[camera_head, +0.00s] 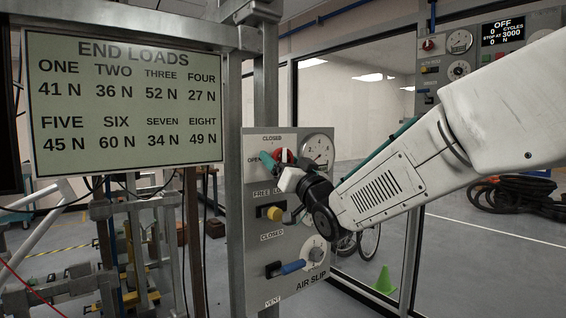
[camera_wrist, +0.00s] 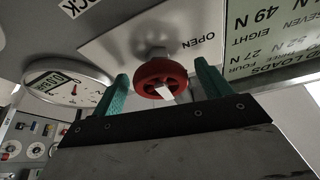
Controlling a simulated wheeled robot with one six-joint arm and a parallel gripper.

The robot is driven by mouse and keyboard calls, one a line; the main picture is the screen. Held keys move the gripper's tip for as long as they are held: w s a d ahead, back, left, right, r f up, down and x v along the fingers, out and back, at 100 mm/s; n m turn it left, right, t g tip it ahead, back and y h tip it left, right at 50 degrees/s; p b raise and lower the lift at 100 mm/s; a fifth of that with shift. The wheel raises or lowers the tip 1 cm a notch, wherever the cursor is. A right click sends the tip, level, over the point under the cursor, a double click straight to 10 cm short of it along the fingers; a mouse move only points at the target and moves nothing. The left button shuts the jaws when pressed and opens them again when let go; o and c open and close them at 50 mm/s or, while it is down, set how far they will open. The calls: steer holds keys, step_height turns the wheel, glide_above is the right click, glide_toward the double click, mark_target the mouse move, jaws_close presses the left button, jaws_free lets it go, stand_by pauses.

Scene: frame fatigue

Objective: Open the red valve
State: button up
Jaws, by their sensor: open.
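The red valve (camera_wrist: 162,76) is a small round handwheel with a white pointer, on a stem from a pale plate; the word OPEN is printed beside it. In the head view the red valve (camera_head: 284,156) is partly hidden by my gripper at the top of the air slip panel (camera_head: 255,236). My gripper (camera_wrist: 160,90) is open, with one teal finger on each side of the wheel. There seems to be a gap between each finger and the rim. In the head view my gripper (camera_head: 278,165) is right at the wheel; contact cannot be told there.
A dial gauge (camera_head: 318,151) sits right beside the valve. Below are a yellow knob (camera_head: 274,213) and a blue-handled lever (camera_head: 292,267). The END LOADS board (camera_head: 125,105) hangs at the left. A green cone (camera_head: 385,279) stands on the floor behind.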

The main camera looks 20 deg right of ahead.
steer(key=shift+w, duration=0.15)
steer(key=c, duration=1)
